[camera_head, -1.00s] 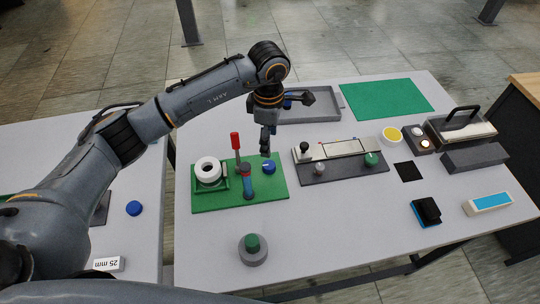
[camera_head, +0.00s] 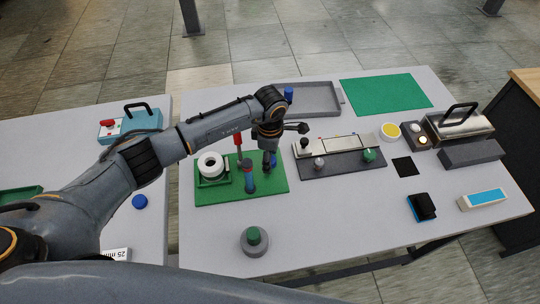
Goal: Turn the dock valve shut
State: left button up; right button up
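A green board (camera_head: 217,196) on the table carries a white roll (camera_head: 210,165) in a green holder, an upright red-handled lever (camera_head: 238,139) and a blue cylinder post (camera_head: 249,180). A blue round knob (camera_head: 272,164) sits at the board's right side, mostly hidden by my gripper. No label shows which part is the dock valve; the knob looks like a possible valve. My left gripper (camera_head: 268,164) points down over the knob, at or very close to it. Its fingers are small and dark, so I cannot tell whether they are open or touch the knob. My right gripper is out of view.
A grey panel (camera_head: 345,168) with small knobs lies right of the board. A grey tray (camera_head: 310,100) and green mat (camera_head: 385,94) lie behind. A grey round base with a green knob (camera_head: 254,240) stands in front. The table's front middle is clear.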

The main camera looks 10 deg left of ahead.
pick_arm(q)
jog(key=c, duration=0.9)
jog(key=shift+c, duration=0.2)
jog(key=n+b, duration=0.3)
jog(key=n, duration=0.1)
jog(key=shift+f, duration=0.15)
jog(key=n+b, duration=0.2)
jog(key=n, duration=0.2)
jog(key=shift+n, duration=0.4)
jog(key=n+b, duration=0.2)
jog(key=n, duration=0.2)
jog(key=shift+n, duration=0.3)
jog(key=shift+n+b, duration=0.65)
jog(key=shift+n, duration=1.65)
